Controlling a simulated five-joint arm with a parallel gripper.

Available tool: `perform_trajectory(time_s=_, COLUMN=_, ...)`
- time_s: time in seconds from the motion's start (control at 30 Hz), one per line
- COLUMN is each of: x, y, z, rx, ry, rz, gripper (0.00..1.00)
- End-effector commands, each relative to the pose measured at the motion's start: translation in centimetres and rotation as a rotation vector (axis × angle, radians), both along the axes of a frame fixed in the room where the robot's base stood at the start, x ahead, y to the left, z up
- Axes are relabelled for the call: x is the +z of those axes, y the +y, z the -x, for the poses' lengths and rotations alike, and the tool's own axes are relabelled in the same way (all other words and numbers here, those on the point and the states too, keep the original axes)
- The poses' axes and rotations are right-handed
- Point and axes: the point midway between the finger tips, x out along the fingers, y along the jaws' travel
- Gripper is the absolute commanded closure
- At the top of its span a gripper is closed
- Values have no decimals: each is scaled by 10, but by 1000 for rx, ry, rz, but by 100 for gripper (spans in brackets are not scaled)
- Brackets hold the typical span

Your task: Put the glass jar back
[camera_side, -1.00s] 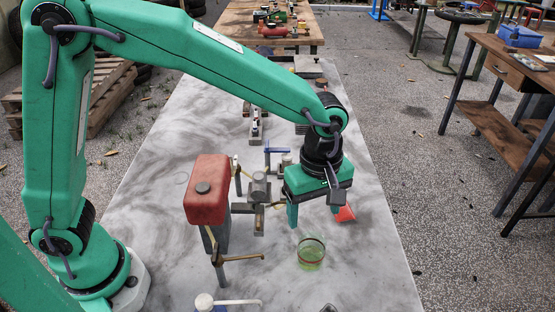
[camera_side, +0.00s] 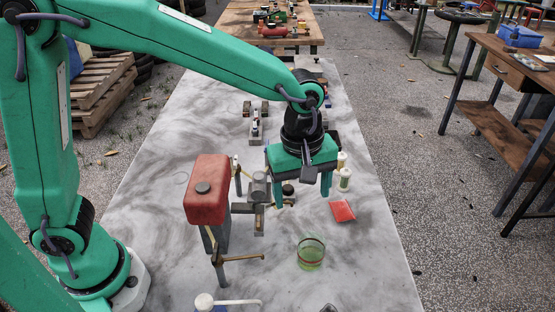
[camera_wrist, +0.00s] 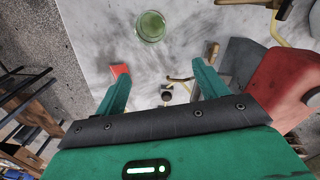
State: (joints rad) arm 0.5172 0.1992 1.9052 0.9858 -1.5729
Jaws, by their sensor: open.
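The glass jar (camera_side: 311,251) is clear greenish glass with a reddish line near its rim. It stands upright on the grey-white tabletop (camera_side: 370,270), near the front right. It also shows at the top of the wrist view (camera_wrist: 151,26). My gripper (camera_side: 302,199) is open with nothing between its fingers. It hangs above the table, farther back than the jar and apart from it. In the wrist view the two fingers (camera_wrist: 161,70) are spread wide, and the jar is beyond their tips.
A red-topped compressor part (camera_side: 207,190) stands left of the jar, with a brass-coloured handle (camera_side: 238,258) reaching toward it. A red flat piece (camera_side: 342,211) lies behind the jar. Small pale bottles (camera_side: 344,179) stand right of my gripper. Table around the jar's right is clear.

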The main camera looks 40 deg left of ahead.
Motion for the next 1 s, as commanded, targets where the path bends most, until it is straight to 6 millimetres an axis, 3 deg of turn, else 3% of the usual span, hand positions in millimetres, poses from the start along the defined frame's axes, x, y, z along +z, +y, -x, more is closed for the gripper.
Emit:
perform_trajectory(time_s=0.2, x=33, y=46, z=11, rx=-167, ry=-80, rz=15, gripper=28)
perform_trajectory(time_s=0.5, x=66, y=108, z=41, rx=-428, ry=-204, rz=-15, gripper=28)
perform_trajectory(time_s=1.0, x=84, y=186, z=110, rx=-857, ry=-382, rz=-200, gripper=28)
